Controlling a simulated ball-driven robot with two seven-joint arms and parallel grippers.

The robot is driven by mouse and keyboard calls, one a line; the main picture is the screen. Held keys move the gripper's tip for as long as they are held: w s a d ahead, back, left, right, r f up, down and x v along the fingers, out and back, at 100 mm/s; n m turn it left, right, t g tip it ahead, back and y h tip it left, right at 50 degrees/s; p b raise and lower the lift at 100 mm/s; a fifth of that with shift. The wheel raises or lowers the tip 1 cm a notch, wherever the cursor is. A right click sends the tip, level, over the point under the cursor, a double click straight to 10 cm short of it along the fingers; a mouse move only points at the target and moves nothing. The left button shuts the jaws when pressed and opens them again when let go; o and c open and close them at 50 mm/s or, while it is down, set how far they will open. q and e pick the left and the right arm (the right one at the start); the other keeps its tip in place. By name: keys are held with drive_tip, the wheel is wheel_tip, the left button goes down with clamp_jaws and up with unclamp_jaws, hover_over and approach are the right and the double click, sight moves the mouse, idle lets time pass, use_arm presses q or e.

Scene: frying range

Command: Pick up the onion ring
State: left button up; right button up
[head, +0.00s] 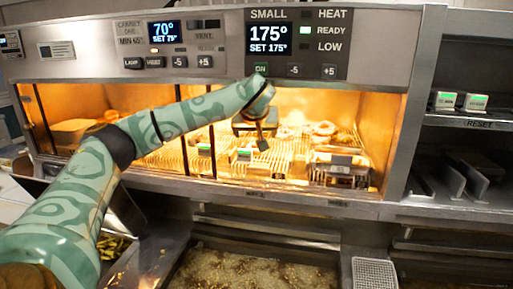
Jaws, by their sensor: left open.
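Golden ring-shaped pieces that look like onion rings (324,128) lie toward the back of the lit, heated cabinet, on the right side of its ribbed rack (285,150). They are small and partly blurred in the warm light. My left arm reaches in from the left, and my left gripper (263,143) points down at the cabinet's opening, to the left of the rings. It is open and appears empty, apart from the rings. My right gripper is not in view.
A wire basket or holder (340,170) stands at the cabinet's front right. The control panel (298,45) overhangs the opening. Bubbling oil (245,272) fills a fryer vat below, and a metal bin with fries (113,245) is at lower left. Dark shelves (470,150) stand at right.

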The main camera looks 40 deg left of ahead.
use_arm(q)
hover_over(257, 153)
drive_tip(key=s+d, duration=0.2)
drive_tip(key=s, duration=0.1)
drive_tip(key=f, duration=0.5)
drive_tip(key=shift+w+a+f+b, duration=0.15)
drive_tip(key=shift+w+f+b, duration=0.1)
drive_tip(key=shift+f+b, duration=0.1)
drive_tip(key=x, duration=0.5)
drive_tip(key=shift+w+a+r, duration=0.1)
drive_tip(key=shift+w+a, duration=0.05)
drive_tip(key=shift+w, duration=0.15)
drive_tip(key=shift+s+r, duration=0.1)
drive_tip(key=shift+s, duration=0.05)
drive_tip(key=shift+c, duration=1.2)
drive_tip(key=c, duration=0.6)
